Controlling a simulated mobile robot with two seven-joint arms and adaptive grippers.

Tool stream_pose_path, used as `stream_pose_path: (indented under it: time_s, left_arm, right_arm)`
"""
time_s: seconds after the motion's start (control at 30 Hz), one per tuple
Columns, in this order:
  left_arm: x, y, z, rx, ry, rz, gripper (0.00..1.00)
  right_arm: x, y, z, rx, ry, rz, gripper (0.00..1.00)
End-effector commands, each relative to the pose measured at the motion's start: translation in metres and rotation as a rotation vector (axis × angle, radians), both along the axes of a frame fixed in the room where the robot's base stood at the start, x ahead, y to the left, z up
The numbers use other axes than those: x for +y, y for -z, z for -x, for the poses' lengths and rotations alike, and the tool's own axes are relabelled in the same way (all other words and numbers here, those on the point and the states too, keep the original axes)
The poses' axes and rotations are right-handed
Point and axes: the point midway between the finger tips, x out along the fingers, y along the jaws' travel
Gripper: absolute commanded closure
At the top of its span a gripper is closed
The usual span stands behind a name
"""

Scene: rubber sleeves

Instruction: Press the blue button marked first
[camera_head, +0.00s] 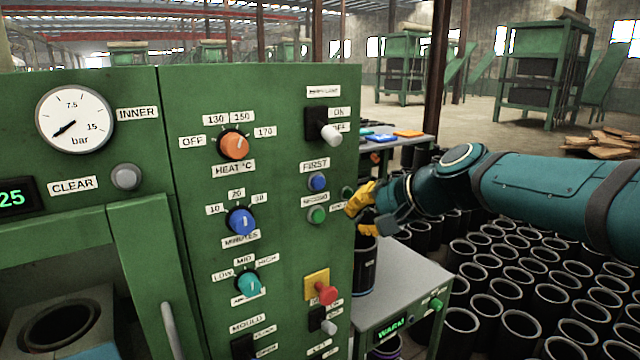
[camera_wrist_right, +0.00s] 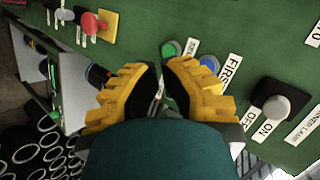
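The blue button (camera_head: 317,181) sits under the FIRST label (camera_head: 314,165) on the green panel (camera_head: 280,120). The green button (camera_head: 317,214), with its own label, is just below it. My right gripper (camera_head: 357,212) has yellow fingers and is to the right of the buttons in the head view. In the right wrist view its fingers (camera_wrist_right: 160,68) stand partly apart with nothing between them. There the blue button (camera_wrist_right: 209,64) is partly covered by the right-hand finger, and the green button (camera_wrist_right: 169,49) shows beyond the tips. I cannot tell any contact. My left gripper is out of view.
A black switch with a white lever (camera_head: 330,133) is above the buttons. A red button on a yellow plate (camera_head: 326,294) is lower down. Orange (camera_head: 234,146), blue (camera_head: 241,221) and teal (camera_head: 246,283) knobs are to the left. Many black sleeves (camera_head: 520,325) stand at right.

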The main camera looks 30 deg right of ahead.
Motion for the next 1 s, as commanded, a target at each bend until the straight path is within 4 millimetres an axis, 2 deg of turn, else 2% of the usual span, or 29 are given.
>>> stream_pose_path:
  time_s: [0.27,0.7,1.0]
  left_arm:
    - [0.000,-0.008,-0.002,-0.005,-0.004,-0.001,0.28]
    - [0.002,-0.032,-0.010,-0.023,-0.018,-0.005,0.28]
    - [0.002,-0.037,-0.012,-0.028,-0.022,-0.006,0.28]
  right_arm:
    - [0.002,-0.001,-0.018,0.003,-0.002,0.000,1.00]
    - [0.006,-0.001,-0.072,0.002,-0.002,-0.002,1.00]
    - [0.007,0.000,-0.088,0.001,-0.001,0.000,1.00]
